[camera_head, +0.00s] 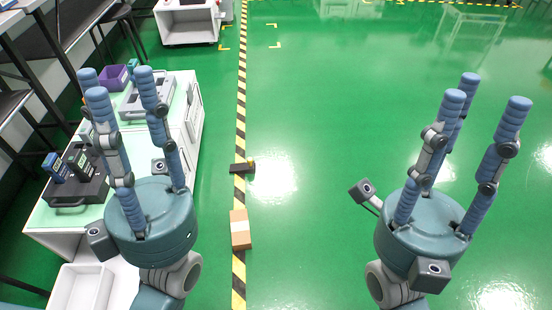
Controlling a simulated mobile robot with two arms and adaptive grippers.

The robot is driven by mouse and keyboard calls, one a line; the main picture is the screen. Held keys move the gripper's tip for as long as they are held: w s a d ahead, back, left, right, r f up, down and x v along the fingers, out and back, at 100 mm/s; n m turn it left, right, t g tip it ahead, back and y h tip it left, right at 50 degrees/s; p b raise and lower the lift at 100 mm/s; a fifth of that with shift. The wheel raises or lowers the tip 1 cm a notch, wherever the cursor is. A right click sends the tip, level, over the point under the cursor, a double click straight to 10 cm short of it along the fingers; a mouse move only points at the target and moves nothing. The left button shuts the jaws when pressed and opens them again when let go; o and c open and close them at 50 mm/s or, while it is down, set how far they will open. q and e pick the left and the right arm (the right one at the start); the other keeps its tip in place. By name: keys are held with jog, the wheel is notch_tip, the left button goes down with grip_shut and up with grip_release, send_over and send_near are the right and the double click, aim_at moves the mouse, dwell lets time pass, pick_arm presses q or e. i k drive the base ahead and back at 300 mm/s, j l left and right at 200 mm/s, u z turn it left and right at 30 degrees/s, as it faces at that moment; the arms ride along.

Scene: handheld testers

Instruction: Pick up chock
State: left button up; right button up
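A small dark block with a yellowish end (238,169) lies on the green floor, across the yellow-and-black striped line. It may be the chock, but it is too small to be sure. My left gripper (117,84) is raised in front of the white workbench, left of the block, with its fingers spread and nothing between them. My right gripper (486,94) is raised over open floor, far to the right of the block, also spread and empty. Neither gripper touches the block.
A cardboard box (240,229) sits on the striped line, nearer me than the block. The white workbench (190,128) on the left carries a grey case (160,92), a purple bin (113,78) and a dark case with handheld testers (72,187). The floor between my grippers is mostly clear.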

aim_at(248, 167)
jog(key=i+l+z, duration=0.65)
jog(key=i+z, duration=0.2)
jog(key=i+u, duration=0.3)
jog(key=u, duration=0.2)
jog(key=i+l+u, duration=0.15)
jog(key=i+u, duration=0.15)
jog(key=u, duration=0.15)
jog(key=i+j+u, duration=0.15)
jog(key=u, duration=0.3)
jog(key=i+u, duration=0.25)
jog(key=u, duration=0.2)
jog(key=i+u, duration=0.2)
jog(key=u, duration=0.25)
